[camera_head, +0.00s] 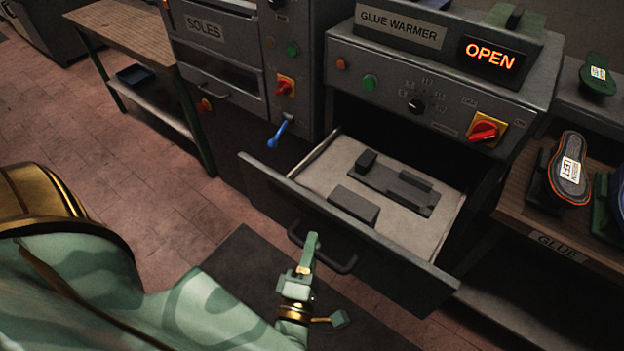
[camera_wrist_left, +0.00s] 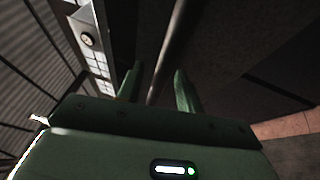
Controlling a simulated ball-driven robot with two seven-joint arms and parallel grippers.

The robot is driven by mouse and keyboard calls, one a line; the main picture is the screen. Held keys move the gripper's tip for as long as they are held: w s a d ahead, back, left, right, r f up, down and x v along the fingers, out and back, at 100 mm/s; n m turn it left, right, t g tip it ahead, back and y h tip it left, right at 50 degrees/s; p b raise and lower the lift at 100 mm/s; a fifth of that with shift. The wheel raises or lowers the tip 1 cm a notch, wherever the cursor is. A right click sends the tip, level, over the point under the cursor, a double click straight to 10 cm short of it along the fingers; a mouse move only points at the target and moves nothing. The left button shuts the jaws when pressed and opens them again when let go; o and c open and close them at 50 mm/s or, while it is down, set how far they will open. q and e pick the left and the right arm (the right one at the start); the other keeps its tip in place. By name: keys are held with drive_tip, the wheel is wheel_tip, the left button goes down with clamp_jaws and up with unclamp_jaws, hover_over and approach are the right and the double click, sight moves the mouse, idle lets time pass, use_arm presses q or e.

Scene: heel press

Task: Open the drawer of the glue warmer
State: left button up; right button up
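The glue warmer (camera_head: 435,75) is a grey machine with a lit OPEN sign. Its drawer (camera_head: 345,225) is pulled well out and shows a pale tray floor with dark fixture blocks on it. The dark bar handle (camera_head: 322,250) is on the drawer's front. My left gripper (camera_head: 326,280) is in front of the handle, fingers spread. In the left wrist view, the fingers of my left gripper (camera_wrist_left: 157,90) stand apart with a dark bar (camera_wrist_left: 172,45) showing between them. I cannot tell whether they touch it. My right gripper is not in view.
The SOLES machine (camera_head: 215,50) stands to the left, with a blue-handled lever (camera_head: 278,133) near it. A wooden shelf marked GLUE (camera_head: 520,220) on the right carries a sole labelled LEFT (camera_head: 568,170). A dark mat (camera_head: 245,260) lies on the tiled floor.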

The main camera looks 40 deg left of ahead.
use_arm(q)
drive_tip(key=v, duration=0.7)
drive_tip(key=shift+s, duration=0.25)
idle(0.4)
